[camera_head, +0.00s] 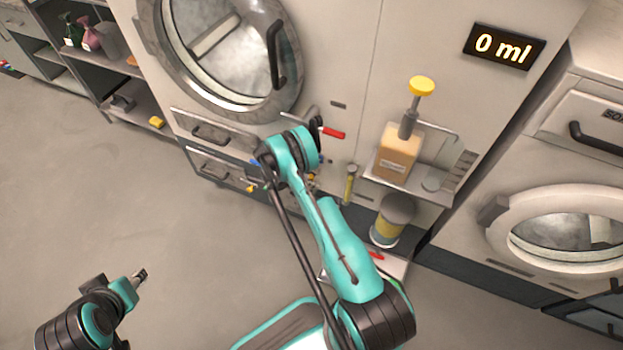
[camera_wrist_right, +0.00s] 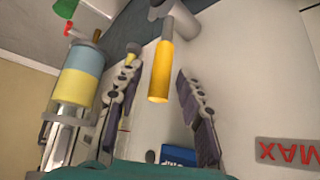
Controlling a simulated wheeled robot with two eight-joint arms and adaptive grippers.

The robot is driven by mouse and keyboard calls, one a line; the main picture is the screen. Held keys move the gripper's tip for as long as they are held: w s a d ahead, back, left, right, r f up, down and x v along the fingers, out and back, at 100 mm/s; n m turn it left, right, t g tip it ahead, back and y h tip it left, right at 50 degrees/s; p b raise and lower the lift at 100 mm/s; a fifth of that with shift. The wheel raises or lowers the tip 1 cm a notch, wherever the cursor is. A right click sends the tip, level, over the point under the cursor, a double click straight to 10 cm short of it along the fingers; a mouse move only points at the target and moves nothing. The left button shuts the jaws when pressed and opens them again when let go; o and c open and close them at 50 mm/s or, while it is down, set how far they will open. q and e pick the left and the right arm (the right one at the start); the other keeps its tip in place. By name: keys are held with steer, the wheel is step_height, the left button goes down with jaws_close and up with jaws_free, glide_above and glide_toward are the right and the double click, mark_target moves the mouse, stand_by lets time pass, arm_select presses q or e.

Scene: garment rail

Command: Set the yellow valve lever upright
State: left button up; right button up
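The yellow valve lever (camera_wrist_right: 161,72) shows large in the right wrist view, a yellow-orange grip on a grey stem. It lies between the two fingers of my right gripper (camera_wrist_right: 158,68), with a gap visible on both sides. The gripper is open. In the head view, my right arm covers most of this spot, and only small yellow bits (camera_head: 311,179) show beside it; I cannot make out the lever's tilt there. My left gripper (camera_head: 139,276) is low at the left over the floor, away from the machine, and too small to read.
A cylinder with yellow and blue bands (camera_wrist_right: 79,75) stands close to the left finger in the wrist view. The display (camera_head: 504,47) reads 0 ml.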

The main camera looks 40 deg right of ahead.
steer(key=v, duration=1.2)
steer(key=shift+s, duration=0.1)
